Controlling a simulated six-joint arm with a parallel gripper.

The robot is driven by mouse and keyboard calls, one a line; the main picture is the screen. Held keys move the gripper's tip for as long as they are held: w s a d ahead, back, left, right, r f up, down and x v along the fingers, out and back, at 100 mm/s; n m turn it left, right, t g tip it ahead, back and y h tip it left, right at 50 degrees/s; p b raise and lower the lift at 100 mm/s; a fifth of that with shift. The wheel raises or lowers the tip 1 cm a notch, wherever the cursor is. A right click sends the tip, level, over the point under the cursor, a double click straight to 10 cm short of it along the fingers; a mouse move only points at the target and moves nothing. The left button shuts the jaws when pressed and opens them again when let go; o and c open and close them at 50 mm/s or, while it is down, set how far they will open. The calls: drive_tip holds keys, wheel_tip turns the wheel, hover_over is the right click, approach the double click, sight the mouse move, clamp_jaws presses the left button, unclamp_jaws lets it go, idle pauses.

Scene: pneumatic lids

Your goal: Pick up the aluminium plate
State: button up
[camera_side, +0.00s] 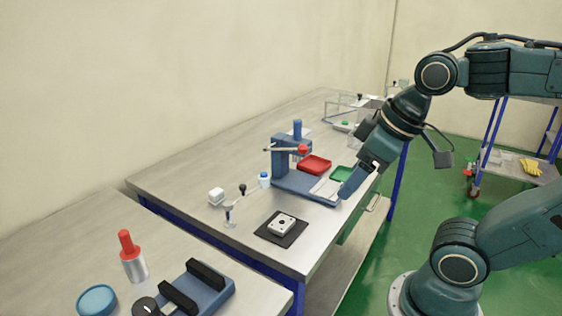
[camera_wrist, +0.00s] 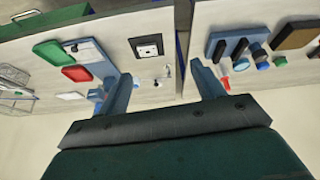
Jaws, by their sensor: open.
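A flat pale grey plate (camera_side: 326,188) lies on the base of the blue press at its front right end; it also shows in the wrist view (camera_wrist: 88,50). A small light square block with dark holes (camera_side: 281,225) sits on a black mat (camera_side: 272,239); it shows in the wrist view too (camera_wrist: 147,46). I cannot tell for certain which is aluminium. My gripper (camera_wrist: 162,70) is open, with nothing between its fingers.
The blue press (camera_side: 283,160) with a red-knobbed lever stands on the table. A toggle clamp (camera_side: 230,213) and a white block (camera_side: 216,196) stand left of the mat. A second bench is nearer.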

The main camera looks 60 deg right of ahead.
drive_tip(key=w+d+f+n+g+y, duration=0.1)
drive_tip(key=w+d+n+g+y, duration=0.15)
drive_tip(key=w+n, duration=0.75)
drive_tip(key=w+d+f+n+g+y, duration=0.2)
drive_tip(key=w+d+f+n, duration=0.5)
drive_tip(key=w+d, duration=0.1)
drive_tip(key=shift+w+d+g, duration=0.25)
drive_tip(key=shift+w+g, duration=0.1)
drive_tip(key=shift+f, duration=0.15)
hover_over(282, 222)
drive_tip(key=d, duration=0.3)
drive_tip(key=shift+a+f, duration=0.1)
drive_tip(key=shift+f, duration=3.85)
drive_tip(key=shift+x, duration=2.55)
